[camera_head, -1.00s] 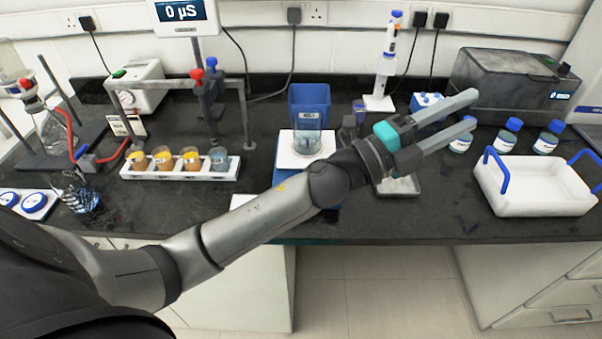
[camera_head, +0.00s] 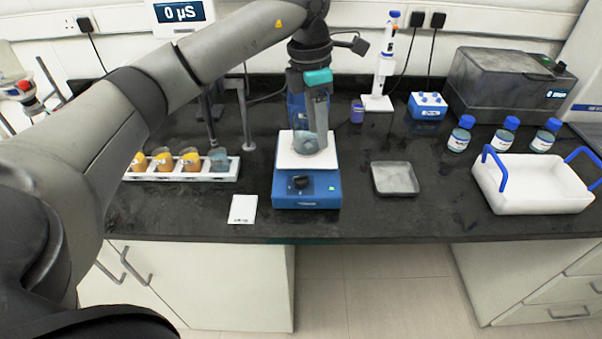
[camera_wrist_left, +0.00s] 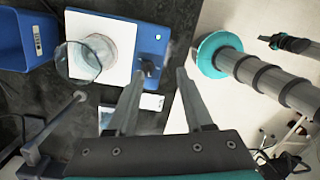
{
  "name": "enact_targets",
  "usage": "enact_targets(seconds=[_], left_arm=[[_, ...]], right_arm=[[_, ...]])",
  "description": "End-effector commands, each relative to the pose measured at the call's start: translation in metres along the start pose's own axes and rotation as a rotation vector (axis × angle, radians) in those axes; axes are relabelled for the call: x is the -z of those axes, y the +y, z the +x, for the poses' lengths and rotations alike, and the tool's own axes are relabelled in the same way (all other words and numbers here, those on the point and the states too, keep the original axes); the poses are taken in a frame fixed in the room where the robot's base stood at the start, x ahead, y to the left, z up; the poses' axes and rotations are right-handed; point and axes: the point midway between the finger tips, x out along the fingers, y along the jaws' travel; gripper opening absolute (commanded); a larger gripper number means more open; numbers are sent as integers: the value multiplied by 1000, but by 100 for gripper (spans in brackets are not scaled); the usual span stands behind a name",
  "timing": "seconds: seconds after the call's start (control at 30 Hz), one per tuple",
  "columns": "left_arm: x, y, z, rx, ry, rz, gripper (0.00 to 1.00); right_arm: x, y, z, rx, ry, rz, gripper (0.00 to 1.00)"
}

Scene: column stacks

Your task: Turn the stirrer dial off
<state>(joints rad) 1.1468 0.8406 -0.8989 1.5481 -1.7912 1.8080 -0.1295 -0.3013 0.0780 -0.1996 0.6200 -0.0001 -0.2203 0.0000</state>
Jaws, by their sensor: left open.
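The stirrer (camera_head: 306,190) is a blue box with a white top plate (camera_head: 285,160), and its black dial (camera_head: 300,183) is on the front face. A glass beaker stands on the plate, partly hidden by my gripper in the head view; it shows clearly in the left wrist view (camera_wrist_left: 85,62). My left gripper (camera_head: 319,148) is open, fingers pointing down in front of the beaker. In the left wrist view the dial (camera_wrist_left: 150,66) lies close to the left fingertip, with the gripper (camera_wrist_left: 161,74) apparently apart from it.
A white card (camera_head: 243,209) lies left of the stirrer, and a grey tray (camera_head: 396,178) lies right of it. A rack of beakers (camera_head: 180,174) stands further left. A white crate (camera_head: 530,185) and blue-capped bottles (camera_head: 459,136) are at right. A blue container (camera_wrist_left: 22,38) stands behind the stirrer.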

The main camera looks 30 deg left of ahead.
Motion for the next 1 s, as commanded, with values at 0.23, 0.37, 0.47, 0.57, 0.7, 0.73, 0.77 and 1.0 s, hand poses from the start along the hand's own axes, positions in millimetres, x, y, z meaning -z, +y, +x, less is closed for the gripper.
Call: enact_targets(seconds=[0.23,0.37,0.47,0.57,0.7,0.73,0.77,1.0], left_arm=[[27,22,-12,-70,104,-45,52],[29,23,5,-67,105,-44,52],[31,24,25,-66,106,-45,52],[33,25,47,-65,104,-45,52],[36,27,77,-65,102,-44,52],[36,27,83,-65,103,-44,52],[37,28,90,-65,103,-44,52],[40,30,125,-65,101,-43,52]], right_arm=[[0,-1,0,1,0,0,0],[0,-1,1,1,0,0,0],[0,0,1,1,0,0,0],[0,0,2,1,1,-1,0],[0,0,3,1,1,-1,0],[0,0,3,1,1,-1,0],[0,0,3,0,1,-1,0],[0,0,4,0,1,-1,0]])
